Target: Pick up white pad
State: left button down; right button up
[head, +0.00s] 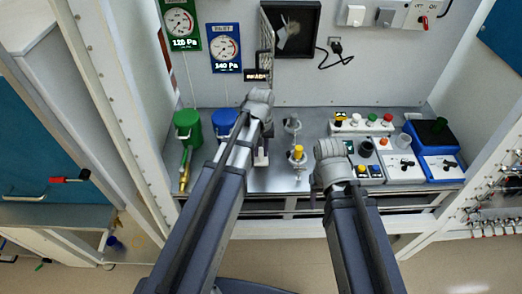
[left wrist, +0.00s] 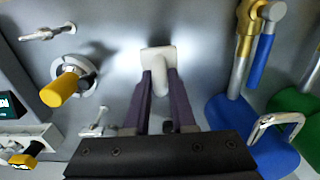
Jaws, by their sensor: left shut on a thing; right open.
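The white pad (left wrist: 158,58) shows in the left wrist view as a pale square plate with a rounded grip, against the grey metal worktop. My left gripper (left wrist: 160,88) has its two dark fingers closed around the grip. I cannot tell whether the pad touches the worktop or is slightly above it. In the head view my left gripper (head: 261,158) is low over the worktop, right of the blue canister, and the pad is mostly hidden there. My right gripper (head: 317,196) is open near the worktop's front edge, largely hidden by its own wrist.
A blue canister (head: 224,122) and a green canister (head: 187,127) stand left. A yellow-capped fitting (head: 298,154) stands right of my left gripper. Control boxes (head: 401,166) and a blue box (head: 439,167) fill the right side. Two gauges (head: 225,48) hang on the back wall.

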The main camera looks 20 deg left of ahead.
aim_at(261, 156)
pick_arm(q)
jog(key=shift+r+p, duration=0.3)
jog(key=shift+r, duration=0.5)
pick_arm(e)
jog(key=shift+r, duration=0.85)
pick_arm(q)
jog(key=shift+r, duration=0.15)
pick_arm(e)
jog(key=shift+r, duration=0.15)
pick_arm(q)
notch_tip(261, 156, up, 6)
jog(key=p, duration=0.6)
jog(key=shift+f, duration=0.2)
pick_arm(e)
notch_tip(261, 156, up, 6)
pick_arm(q)
notch_tip(261, 156, down, 11)
jog(key=b, duration=1)
jog(key=shift+r+b, duration=0.2)
jog(key=shift+b, duration=0.15)
jog(key=shift+r, duration=0.15)
pick_arm(e)
notch_tip(261, 156, down, 11)
jog(key=shift+r, duration=0.15)
pick_arm(q)
jog(key=c, duration=0.7)
grip_release()
jog(key=shift+c, duration=0.2)
